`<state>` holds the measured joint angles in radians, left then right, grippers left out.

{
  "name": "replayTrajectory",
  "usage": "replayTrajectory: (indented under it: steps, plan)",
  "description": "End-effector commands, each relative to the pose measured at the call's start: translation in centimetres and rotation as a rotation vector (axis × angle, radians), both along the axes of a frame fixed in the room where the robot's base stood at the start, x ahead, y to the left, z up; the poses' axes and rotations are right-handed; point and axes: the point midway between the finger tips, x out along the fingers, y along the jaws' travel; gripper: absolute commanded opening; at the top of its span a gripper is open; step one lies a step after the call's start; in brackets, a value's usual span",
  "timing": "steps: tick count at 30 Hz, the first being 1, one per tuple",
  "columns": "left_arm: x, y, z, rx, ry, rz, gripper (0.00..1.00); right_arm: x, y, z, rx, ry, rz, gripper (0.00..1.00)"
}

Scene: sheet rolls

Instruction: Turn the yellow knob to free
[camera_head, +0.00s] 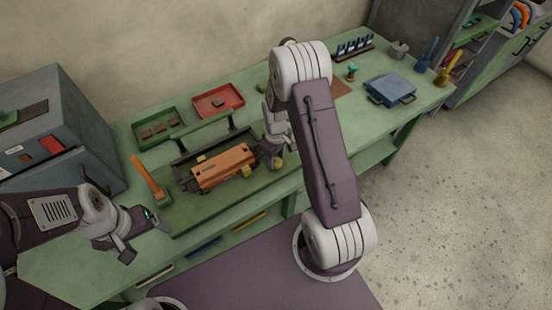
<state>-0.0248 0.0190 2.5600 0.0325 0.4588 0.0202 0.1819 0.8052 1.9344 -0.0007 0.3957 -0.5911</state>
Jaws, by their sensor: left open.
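A sheet-roll machine with an orange block (222,168) in a dark frame stands on the green bench. A small yellow part (278,163), which looks like the yellow knob, shows at the machine's right end. My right gripper (274,158) is right over this part and hides much of it. I cannot tell whether its jaws touch the part or how far they are apart. Smaller yellow pieces (247,171) show on the orange block. My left gripper (146,238) is open and empty over the bench's front edge, left of the machine.
An orange lever (147,176) rises left of the machine. A green tray (158,139) and a red tray (217,109) lie behind it. A blue box (390,90) is at right. A grey cabinet (88,128) stands at left. My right arm covers the bench middle.

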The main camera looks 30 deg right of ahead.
Motion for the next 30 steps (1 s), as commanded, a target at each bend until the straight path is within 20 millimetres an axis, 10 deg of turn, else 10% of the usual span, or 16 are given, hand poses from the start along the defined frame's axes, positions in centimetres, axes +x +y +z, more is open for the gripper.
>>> replayTrajectory:
  steps: [11, 22, 30]
  plan:
    - [0.0, 0.0, 0.0, 0.0, 0.0, 0.0, 0.85, -0.1, 0.0, 0.2, 0.001, 0.003, -0.002, 0.59]
    - [0.0, 0.0, -0.4, 0.0, 0.0, 0.0, 0.85, 0.0, 0.0, 7.4, -0.001, -0.001, -0.001, 0.59]
    - [0.0, 0.0, -0.4, 0.0, 0.0, 0.0, 0.85, -0.1, 0.0, 9.1, 0.001, 0.004, -0.001, 0.59]
